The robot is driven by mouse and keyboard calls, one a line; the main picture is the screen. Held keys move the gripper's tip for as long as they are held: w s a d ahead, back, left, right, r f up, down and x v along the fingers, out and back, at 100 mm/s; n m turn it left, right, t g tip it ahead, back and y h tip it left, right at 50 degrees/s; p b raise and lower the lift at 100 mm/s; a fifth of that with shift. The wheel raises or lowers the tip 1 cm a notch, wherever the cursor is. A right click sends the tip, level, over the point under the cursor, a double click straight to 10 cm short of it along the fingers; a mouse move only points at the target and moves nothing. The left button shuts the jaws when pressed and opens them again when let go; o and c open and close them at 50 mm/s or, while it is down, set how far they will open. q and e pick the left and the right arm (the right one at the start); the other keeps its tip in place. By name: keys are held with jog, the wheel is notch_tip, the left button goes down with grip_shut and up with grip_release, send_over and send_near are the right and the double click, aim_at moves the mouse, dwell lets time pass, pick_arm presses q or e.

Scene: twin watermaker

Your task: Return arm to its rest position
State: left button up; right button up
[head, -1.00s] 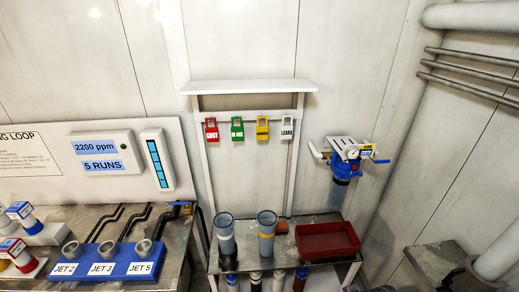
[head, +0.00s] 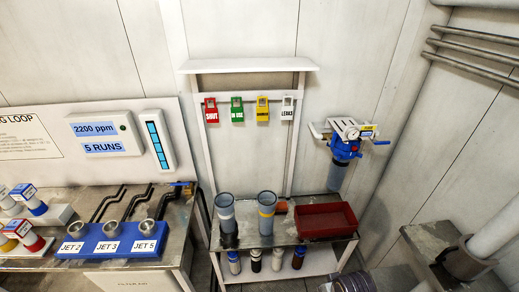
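Neither of my grippers and no part of my arms that I can make out shows in the head view. The space in front of the benches is seen without an arm crossing it. How my arms are posed cannot be told from this view.
A bench with a blue jet block (head: 112,241) stands at left. A small table holds two grey cups (head: 226,213) and a red tray (head: 326,221), with several bottles (head: 276,259) below. A blue filter unit (head: 344,148) and tag rack (head: 248,66) are on the wall.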

jog(key=s+f+g, duration=0.1)
jog(key=s+f, duration=0.3)
jog(key=f, duration=1)
jog(key=s+f, duration=0.3)
jog(key=f, duration=1.1)
jog(key=s+d+f, duration=0.2)
jog(key=s+f, duration=0.5)
jog(key=s, duration=0.3)
jog(key=s+d+f+g, duration=0.1)
jog(key=s+d+f, duration=0.1)
jog(key=s+f, duration=0.6)
jog(key=shift+s+d, duration=0.2)
jog(key=shift+s, duration=0.65)
jog(key=shift+o, duration=0.3)
